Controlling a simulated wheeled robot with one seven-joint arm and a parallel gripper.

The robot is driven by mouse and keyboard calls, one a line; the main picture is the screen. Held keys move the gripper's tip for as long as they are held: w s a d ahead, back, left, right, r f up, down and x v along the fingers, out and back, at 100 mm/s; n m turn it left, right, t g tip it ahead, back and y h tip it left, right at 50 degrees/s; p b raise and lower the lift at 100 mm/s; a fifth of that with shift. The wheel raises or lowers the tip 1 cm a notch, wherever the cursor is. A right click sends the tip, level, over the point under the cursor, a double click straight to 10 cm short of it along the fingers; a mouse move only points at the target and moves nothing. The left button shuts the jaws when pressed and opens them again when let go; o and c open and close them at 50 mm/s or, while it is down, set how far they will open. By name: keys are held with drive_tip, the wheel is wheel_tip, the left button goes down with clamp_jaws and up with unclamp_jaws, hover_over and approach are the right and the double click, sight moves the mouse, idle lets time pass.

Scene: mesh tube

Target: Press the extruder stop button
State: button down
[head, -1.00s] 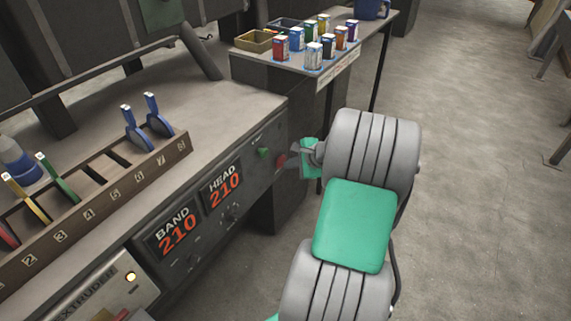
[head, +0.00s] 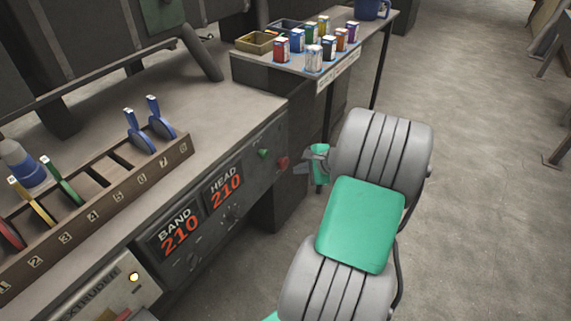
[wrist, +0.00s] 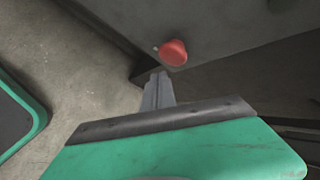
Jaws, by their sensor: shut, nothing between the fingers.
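The red stop button (head: 281,163) sits at the right end of the extruder's front panel (head: 262,178) in the head view. It also shows in the wrist view as a red mushroom knob (wrist: 174,52), upper middle. My gripper (head: 300,168) is just right of the button in the head view, its fingers pointing at the panel with a small gap. In the wrist view my gripper's closed fingers (wrist: 158,78) end just below and left of the button, apart from it. The fingers hold nothing.
A numbered rack (head: 100,210) holds coloured tools on the bench. A side table (head: 290,65) with several small cartons stands behind.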

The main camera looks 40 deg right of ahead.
drive_tip(key=s, duration=0.2)
drive_tip(key=s+d+p, duration=0.1)
drive_tip(key=shift+s+d, duration=0.1)
drive_tip(key=shift+s, duration=0.25)
idle(0.5)
